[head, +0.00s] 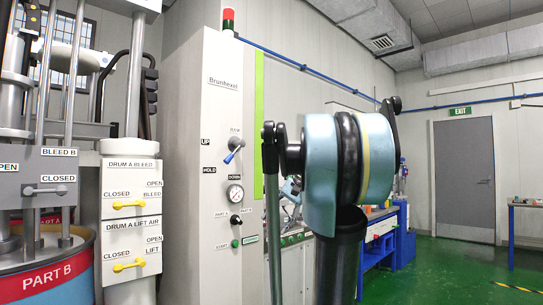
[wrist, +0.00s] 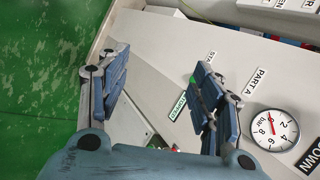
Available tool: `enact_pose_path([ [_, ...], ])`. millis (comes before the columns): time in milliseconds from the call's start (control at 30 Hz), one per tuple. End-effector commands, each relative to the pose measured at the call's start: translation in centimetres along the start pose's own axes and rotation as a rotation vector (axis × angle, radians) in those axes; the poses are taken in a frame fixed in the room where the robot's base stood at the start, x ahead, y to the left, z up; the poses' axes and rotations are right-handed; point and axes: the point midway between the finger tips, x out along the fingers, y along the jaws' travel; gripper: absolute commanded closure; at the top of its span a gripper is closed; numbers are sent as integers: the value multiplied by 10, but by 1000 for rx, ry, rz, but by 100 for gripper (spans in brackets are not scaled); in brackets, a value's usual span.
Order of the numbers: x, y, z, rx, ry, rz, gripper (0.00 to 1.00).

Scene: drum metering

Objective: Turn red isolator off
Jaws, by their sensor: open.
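No red isolator can be clearly made out in either view. My gripper (wrist: 158,68) shows in the wrist view with its two blue-grey fingers wide apart and nothing between them. Behind the fingers is the pale grey cabinet, which also shows in the head view (head: 200,150). A tiny red spot (wrist: 175,148) lies low between the fingers, too small to identify. In the head view my blue and black arm joint stands in front of the cabinet's right side, and my gripper cannot be made out there.
The cabinet carries a blue-handled lever (head: 234,151), a pressure gauge (head: 235,193) and a black knob (head: 236,220). Yellow valve handles (head: 130,205) are on white boxes at left, by the Part B drum (head: 45,277). Green floor (head: 430,275) is open at right.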

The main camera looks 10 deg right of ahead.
Motion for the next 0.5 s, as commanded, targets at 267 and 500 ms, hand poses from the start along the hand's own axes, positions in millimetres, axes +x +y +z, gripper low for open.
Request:
enact_pose_path([
  [267, -87, -80, -82, 196, -63, -193, 40],
  [500, -162, -128, -154, 344, -126, -361, 40],
])
